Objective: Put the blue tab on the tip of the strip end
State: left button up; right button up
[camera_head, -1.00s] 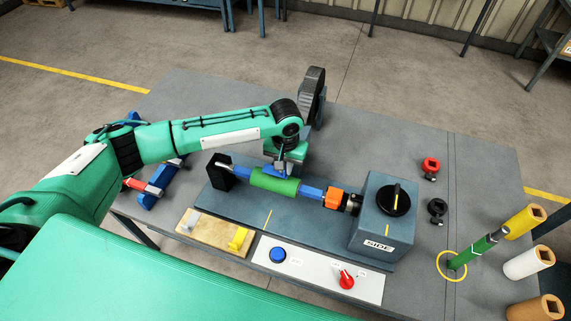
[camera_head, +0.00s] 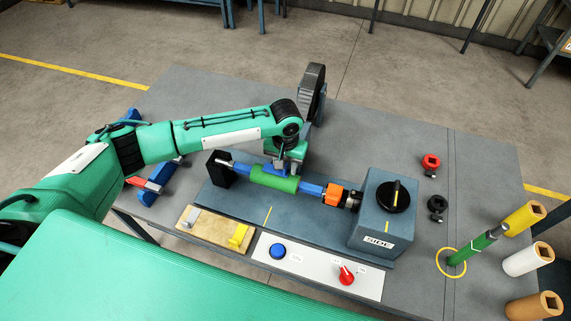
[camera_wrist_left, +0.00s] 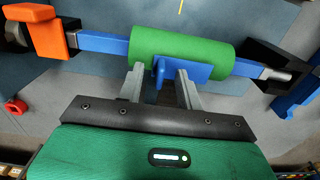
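The green sleeve (camera_head: 275,181) sits around a blue bar (camera_head: 311,190) that runs from the black end stand (camera_head: 219,170) to the orange collar (camera_head: 333,196). The blue tab (camera_wrist_left: 190,70) lies against the sleeve's side in the left wrist view, with a small upright fin. My left gripper (camera_wrist_left: 160,78) has its two fingers apart on either side of the fin, with gaps showing; part of the tab's plate extends past the right finger. In the head view the gripper (camera_head: 282,166) is just behind the sleeve. I cannot make out a separate strip end. My right gripper is not in view.
The grey drive box (camera_head: 384,215) with a black knob stands right of the bar. A black roll (camera_head: 313,90) stands behind. A wooden board (camera_head: 218,229) and a panel with a blue button (camera_head: 278,251) and red knob (camera_head: 346,275) lie in front.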

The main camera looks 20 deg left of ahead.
pick_arm(q)
notch_tip(320, 180, up, 14)
jog(key=b, duration=0.4)
jog(key=shift+f, duration=0.15)
dwell(0.3)
